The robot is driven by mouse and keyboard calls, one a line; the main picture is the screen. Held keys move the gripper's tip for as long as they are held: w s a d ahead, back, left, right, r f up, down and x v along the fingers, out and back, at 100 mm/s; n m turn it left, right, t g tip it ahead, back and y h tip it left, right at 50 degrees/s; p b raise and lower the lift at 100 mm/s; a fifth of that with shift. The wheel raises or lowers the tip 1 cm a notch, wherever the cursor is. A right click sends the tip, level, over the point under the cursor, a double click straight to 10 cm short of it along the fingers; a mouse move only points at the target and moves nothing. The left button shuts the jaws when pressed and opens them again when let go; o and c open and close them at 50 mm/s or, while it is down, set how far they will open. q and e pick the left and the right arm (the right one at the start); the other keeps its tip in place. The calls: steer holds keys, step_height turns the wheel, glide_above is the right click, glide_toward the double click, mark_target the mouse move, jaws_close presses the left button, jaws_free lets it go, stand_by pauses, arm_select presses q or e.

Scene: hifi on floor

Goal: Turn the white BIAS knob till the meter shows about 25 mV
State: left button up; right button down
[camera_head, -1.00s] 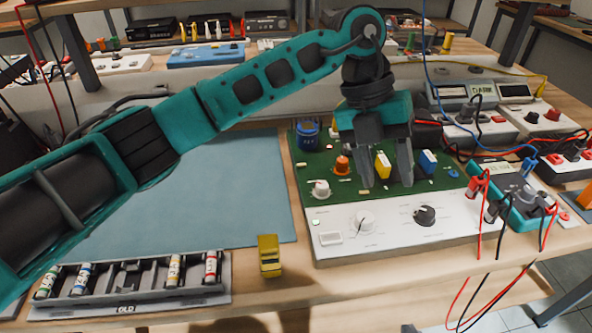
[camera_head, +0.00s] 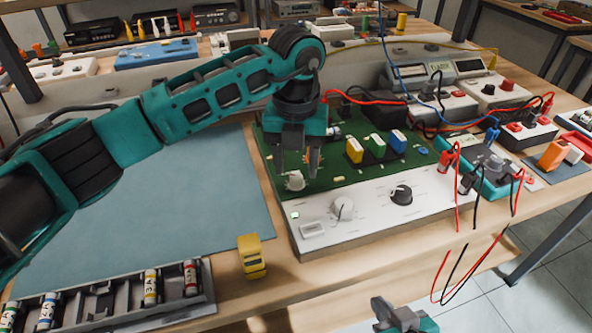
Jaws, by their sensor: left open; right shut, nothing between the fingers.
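A white knob (camera_head: 295,181) stands on the green circuit board (camera_head: 345,180). A second white knob (camera_head: 343,208) is on the white front panel, beside a black knob (camera_head: 401,195). I cannot read which white knob is labelled BIAS. My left gripper (camera_head: 298,166) is open, pointing down over the board's left part. Its fingers are just above or around the board's white knob; contact is unclear. A teal handheld meter (camera_head: 484,172) with leads plugged in lies to the right; its reading is not visible. My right gripper (camera_head: 384,311) is shut and empty at the bottom, partly cut off.
Yellow (camera_head: 354,150), green (camera_head: 376,146) and blue (camera_head: 397,142) parts stand on the board. A yellow object (camera_head: 252,257) and a battery tray (camera_head: 110,309) lie in front. Red and black leads hang over the table edge. The blue mat (camera_head: 180,210) is clear.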

arm_select(q)
steer(key=shift+f, duration=1.1)
jaws_close()
